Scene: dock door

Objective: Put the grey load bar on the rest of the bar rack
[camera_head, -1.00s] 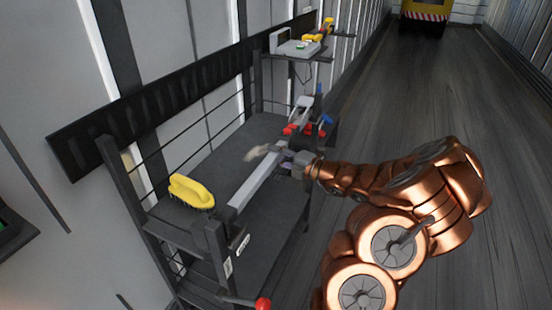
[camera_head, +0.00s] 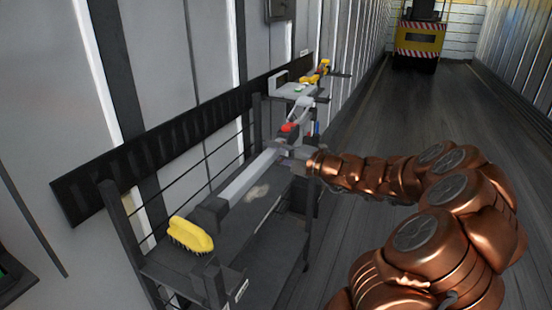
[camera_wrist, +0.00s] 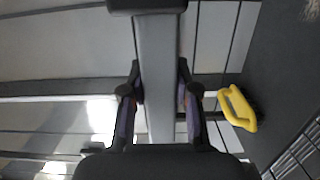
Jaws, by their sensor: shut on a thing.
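The grey load bar (camera_head: 248,177) is a long light-grey bar with a dark end piece, held raised and slanting over the dark shelf of the bar rack (camera_head: 113,210). My gripper (camera_head: 284,153) is shut on the bar along its length. In the wrist view the bar (camera_wrist: 158,115) runs upright in the picture between both fingers of my gripper (camera_wrist: 158,78), with its dark end at the top edge. The near dark end appears above the rack's shelf, behind the yellow brush. Whether it touches any part of the rack, I cannot tell. The rest is not clearly distinguishable.
A small grey device (camera_head: 293,88) and a yellow tool (camera_head: 316,74) are at the far end. The floor at right is open, with a yellow vehicle (camera_head: 418,45) far back.

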